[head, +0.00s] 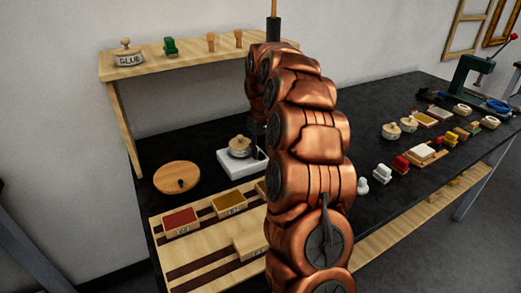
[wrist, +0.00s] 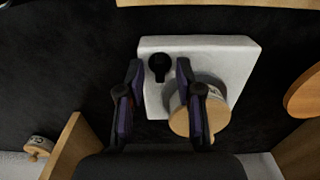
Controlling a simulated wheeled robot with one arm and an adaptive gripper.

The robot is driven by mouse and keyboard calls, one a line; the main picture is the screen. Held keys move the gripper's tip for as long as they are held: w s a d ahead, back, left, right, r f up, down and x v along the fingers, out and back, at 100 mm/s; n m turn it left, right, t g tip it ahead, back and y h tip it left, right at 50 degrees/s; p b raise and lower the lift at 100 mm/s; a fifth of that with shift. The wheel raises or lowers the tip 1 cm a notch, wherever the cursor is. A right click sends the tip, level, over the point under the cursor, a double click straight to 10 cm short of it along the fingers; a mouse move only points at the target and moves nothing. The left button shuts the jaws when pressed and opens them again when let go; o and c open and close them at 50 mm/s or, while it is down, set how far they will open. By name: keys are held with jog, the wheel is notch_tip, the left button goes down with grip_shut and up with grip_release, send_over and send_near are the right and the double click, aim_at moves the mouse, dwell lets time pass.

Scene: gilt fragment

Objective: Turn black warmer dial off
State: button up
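The warmer (wrist: 215,48) is a white slab on the black bench, also seen in the head view (head: 228,163). Its black dial (wrist: 159,67) is a round knob near one corner in the wrist view. A pot with a round wooden lid (wrist: 193,121) stands on the warmer beside the dial; it also shows in the head view (head: 239,147). My gripper (wrist: 159,63) is open, with its two fingertips on either side of the dial and a gap to each. I cannot tell its height over the dial. In the head view my copper arm hides most of the gripper.
A round wooden lid (head: 177,177) lies left of the warmer. Boxes, red (head: 180,220) and yellow (head: 229,203), sit on a striped board in front. A shelf (head: 190,60) with a glue pot (head: 128,55) stands behind. Several small items and a green press (head: 474,75) are at right.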

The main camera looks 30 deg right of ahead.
aim_at(261, 152)
jog(key=shift+r, duration=0.1)
notch_tip(261, 152, up, 12)
dwell(0.8)
dwell(0.4)
